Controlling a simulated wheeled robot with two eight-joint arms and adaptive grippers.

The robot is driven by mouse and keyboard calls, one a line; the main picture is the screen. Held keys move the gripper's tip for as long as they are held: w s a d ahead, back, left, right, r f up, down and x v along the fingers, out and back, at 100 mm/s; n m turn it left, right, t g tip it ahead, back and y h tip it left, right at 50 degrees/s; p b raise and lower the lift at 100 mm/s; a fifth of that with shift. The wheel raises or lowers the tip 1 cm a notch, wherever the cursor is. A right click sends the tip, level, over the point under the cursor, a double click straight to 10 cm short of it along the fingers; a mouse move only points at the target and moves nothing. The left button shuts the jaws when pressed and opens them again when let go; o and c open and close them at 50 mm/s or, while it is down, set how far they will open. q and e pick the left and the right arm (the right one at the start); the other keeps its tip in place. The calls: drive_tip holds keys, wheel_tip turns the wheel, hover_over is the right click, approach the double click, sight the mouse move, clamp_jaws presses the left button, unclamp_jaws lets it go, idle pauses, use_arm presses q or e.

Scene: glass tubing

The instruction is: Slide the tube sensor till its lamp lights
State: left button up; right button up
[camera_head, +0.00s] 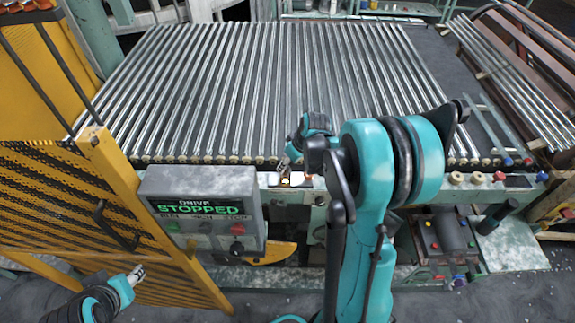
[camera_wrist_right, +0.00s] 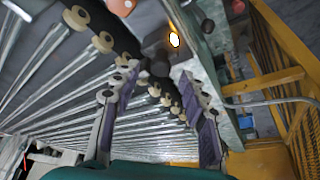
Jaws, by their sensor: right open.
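The tube sensor appears as a small dark block (camera_wrist_right: 160,50) on the front rail, largely hidden by my right gripper in the head view. A lamp on it glows yellow-white in the right wrist view (camera_wrist_right: 174,40), and a bright orange-yellow spot shows in the head view (camera_head: 285,181). My right gripper (camera_wrist_right: 158,76) is open, its fingertips on either side of a dark knob by the sensor; contact cannot be told. In the head view the right gripper (camera_head: 289,160) is at the rail's edge. My left gripper (camera_head: 137,273) is at lower left, away from the rail; its opening is unclear.
Glass tubes (camera_head: 250,85) lie in parallel on the bed behind the rail. A grey control box (camera_head: 205,205) reads "DRIVE STOPPED" on the left. Small round knobs (camera_head: 456,178) line the rail's right part.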

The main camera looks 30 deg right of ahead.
drive_tip(key=a+v, duration=0.1)
drive_tip(key=v, duration=0.9)
drive_tip(key=shift+s+d+r, duration=0.15)
drive_tip(key=shift+s+d, duration=0.05)
drive_tip(key=shift+d, duration=0.3)
use_arm(q)
drive_tip(key=shift+s, duration=0.1)
